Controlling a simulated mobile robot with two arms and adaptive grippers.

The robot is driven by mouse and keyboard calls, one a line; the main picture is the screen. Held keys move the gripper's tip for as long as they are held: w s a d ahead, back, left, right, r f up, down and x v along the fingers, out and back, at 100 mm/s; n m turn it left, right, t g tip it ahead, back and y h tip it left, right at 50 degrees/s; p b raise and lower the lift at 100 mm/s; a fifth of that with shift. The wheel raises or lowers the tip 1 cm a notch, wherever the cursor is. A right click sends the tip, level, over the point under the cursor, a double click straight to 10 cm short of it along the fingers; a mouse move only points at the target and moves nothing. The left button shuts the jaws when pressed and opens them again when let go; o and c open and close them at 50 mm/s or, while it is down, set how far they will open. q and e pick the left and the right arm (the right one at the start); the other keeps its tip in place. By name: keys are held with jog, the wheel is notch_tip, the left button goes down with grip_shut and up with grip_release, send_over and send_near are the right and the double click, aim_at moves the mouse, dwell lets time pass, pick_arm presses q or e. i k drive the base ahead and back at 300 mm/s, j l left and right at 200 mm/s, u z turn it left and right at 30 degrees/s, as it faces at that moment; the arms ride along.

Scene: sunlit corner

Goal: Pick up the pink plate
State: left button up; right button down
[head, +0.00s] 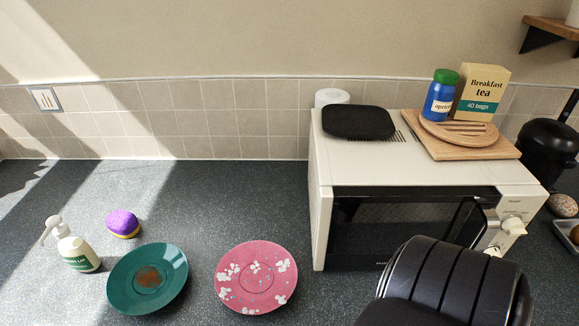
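The pink plate (256,278) lies on the dark speckled counter, near the bottom middle of the head view. It is round, with white blossom-like patches and a ring at its centre. It looks empty, and its whole outline shows. A teal plate (172,284) with a brown mark in its middle lies to its left, with a narrow gap between them. Neither my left gripper nor my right gripper shows in the head view.
A microwave (415,165) stands right of the pink plate, its lower front partly hidden by a large dark rounded shape. A pump bottle (78,252) and a purple-and-yellow sponge (123,223) are at left. The counter (225,200) behind the plates is clear.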

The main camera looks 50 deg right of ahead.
aim_at(255, 277)
jog(key=z, duration=1.2)
jog(key=k+l, duration=0.05)
